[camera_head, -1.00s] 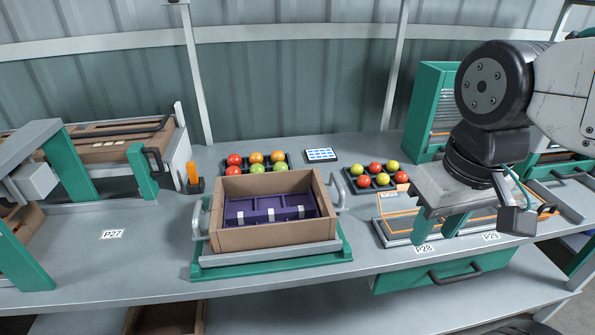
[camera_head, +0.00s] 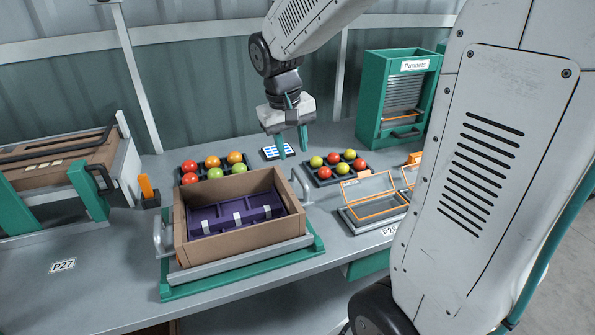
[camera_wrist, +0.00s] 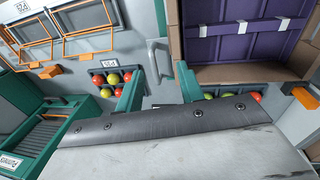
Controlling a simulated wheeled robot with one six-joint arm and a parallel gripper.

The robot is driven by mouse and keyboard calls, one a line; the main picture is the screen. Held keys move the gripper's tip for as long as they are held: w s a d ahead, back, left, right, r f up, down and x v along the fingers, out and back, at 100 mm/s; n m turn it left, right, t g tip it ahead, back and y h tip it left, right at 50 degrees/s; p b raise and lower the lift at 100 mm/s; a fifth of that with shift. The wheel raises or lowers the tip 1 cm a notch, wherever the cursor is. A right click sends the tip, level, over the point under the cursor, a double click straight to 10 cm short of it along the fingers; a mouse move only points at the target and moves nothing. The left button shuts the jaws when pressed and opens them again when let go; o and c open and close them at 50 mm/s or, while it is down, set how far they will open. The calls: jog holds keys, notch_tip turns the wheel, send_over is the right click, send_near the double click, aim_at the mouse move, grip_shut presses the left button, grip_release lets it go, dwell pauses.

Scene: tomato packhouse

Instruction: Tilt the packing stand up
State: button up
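The packing stand has a green base (camera_head: 250,276) and a grey tray (camera_head: 245,258) with a handle on each side; the right handle (camera_head: 301,187) also shows in the wrist view (camera_wrist: 158,62). The tray looks nearly flat on the base. A cardboard box (camera_head: 245,240) with a purple insert (camera_head: 238,217) sits on it; the box also shows in the wrist view (camera_wrist: 235,73). My gripper (camera_head: 293,147) points down behind the stand's right handle, apart from it. Its green fingers are spread with nothing between them, also in the wrist view (camera_wrist: 158,88).
Tomato trays stand behind the box (camera_head: 215,170) and to its right (camera_head: 335,170). A flat white panel (camera_head: 277,151) lies near my gripper. An orange-topped post (camera_head: 147,190) stands left of the stand. A green punnet cabinet (camera_head: 369,105) and orange-framed racks (camera_head: 375,210) are at the right.

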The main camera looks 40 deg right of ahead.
send_near(299, 175)
jog(key=shift+m+g, duration=0.3)
jog(key=shift+m, duration=0.1)
jog(key=f, duration=0.5)
jog(key=d+f, duration=0.1)
jog(key=f, duration=0.2)
jog(key=shift+d+f, duration=0.15)
jog(key=shift+f, duration=0.05)
grip_shut()
